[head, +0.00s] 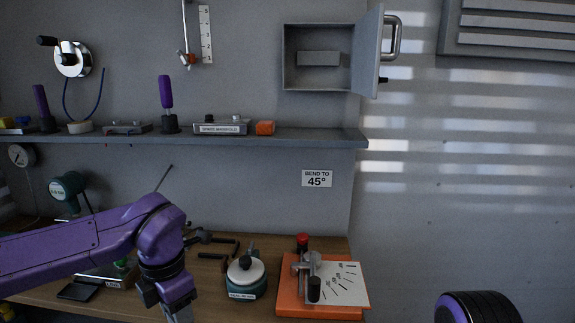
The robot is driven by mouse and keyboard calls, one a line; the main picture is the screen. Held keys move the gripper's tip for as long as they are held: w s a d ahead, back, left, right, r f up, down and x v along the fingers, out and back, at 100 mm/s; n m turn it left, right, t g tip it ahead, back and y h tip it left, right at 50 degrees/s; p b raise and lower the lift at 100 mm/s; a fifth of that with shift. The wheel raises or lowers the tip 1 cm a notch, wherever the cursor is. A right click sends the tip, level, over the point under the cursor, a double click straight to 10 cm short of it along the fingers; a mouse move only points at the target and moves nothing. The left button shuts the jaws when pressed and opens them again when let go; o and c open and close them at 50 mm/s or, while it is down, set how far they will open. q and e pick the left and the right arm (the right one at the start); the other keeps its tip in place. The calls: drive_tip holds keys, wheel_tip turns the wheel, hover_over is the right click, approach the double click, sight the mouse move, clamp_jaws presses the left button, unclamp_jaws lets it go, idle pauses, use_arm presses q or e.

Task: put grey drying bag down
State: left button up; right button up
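I cannot make out a grey drying bag anywhere in the head view. My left arm comes in from the left, and my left gripper (172,298) points down at the front edge of the wooden bench (130,305). Its fingertips are at or below the bottom edge of the picture, so I cannot see whether it holds anything. Only a rounded dark and purple part of my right arm shows at the bottom right; its gripper is out of view.
On the bench are a green pot with a pale lid (246,272) and an orange bending plate (290,308). A shelf (300,138) with several items runs above. An open wall cabinet (318,76) hangs higher. The wall at right is free of shelves.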

use_arm(q)
drive_tip(key=m, duration=0.3)
drive_tip(key=w+m, duration=0.1)
drive_tip(key=m, duration=0.1)
drive_tip(key=shift+w+d+f, duration=0.1)
drive_tip(key=shift+d+f, duration=0.05)
drive_tip(key=shift+f, duration=0.2)
wheel_tip(320, 180, down, 12)
drive_tip(key=w+m, duration=0.1)
drive_tip(key=m, duration=2.2)
drive_tip(key=shift+w+r+b, duration=0.2)
drive_tip(key=shift+w+b, duration=0.2)
drive_tip(key=shift+b, duration=0.05)
